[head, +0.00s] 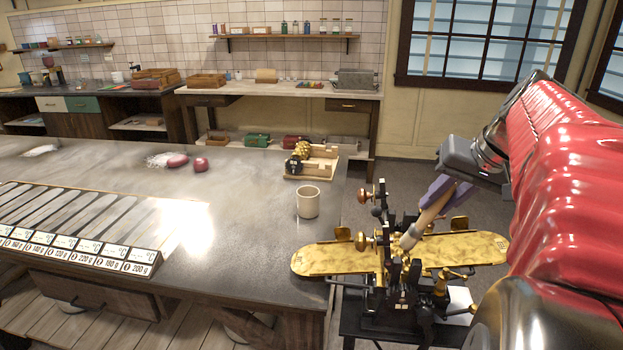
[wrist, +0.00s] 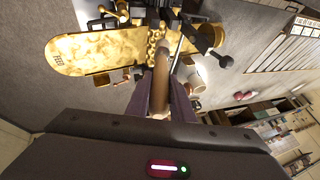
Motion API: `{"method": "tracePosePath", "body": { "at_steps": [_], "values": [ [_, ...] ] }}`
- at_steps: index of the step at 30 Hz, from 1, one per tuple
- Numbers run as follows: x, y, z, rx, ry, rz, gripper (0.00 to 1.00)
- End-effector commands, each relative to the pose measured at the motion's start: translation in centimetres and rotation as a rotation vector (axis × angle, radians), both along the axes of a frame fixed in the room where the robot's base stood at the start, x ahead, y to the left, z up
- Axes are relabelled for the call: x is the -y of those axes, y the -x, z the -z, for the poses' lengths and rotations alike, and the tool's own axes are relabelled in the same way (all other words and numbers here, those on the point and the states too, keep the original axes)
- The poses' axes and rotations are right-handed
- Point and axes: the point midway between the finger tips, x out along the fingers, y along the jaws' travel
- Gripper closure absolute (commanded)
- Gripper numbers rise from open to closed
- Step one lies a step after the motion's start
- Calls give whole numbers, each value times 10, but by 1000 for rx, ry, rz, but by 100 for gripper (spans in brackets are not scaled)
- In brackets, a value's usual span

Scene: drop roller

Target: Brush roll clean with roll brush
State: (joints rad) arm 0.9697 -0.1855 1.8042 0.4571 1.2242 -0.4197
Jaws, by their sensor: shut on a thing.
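My gripper (head: 438,198), with purple fingers, is shut on the wooden handle of the roll brush (head: 428,221). The brush slants down to the left, its pale bristle end low over the middle of the drop roller (head: 398,290). In the wrist view the brush (wrist: 161,82) points away from between my fingers (wrist: 160,104) to the patterned brass roll (wrist: 154,40). I cannot tell whether the bristles touch the roll. The machine has a black frame, brass knobs and a golden tray (head: 330,258) on each side. In the head view the roll is mostly hidden by the frame and brush.
A beige mug (head: 308,202) stands on the dark worktop (head: 240,225) left of the machine. Behind it, a wooden stand (head: 318,165) holds another brass roll (head: 302,150). Dark red lumps (head: 178,160) lie further left. Labelled weight and temperature plates (head: 85,250) line the front left.

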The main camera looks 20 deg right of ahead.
Motion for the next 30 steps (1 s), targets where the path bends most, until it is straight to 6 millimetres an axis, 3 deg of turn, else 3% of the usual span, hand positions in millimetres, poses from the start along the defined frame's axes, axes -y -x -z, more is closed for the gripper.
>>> {"method": "tracePosePath", "body": {
  "at_steps": [8,19,30],
  "values": [
    [0,0,-4,1,1,-1,100],
    [0,0,-28,0,2,0,100],
    [0,0,-30,0,0,0,100]
  ]
}}
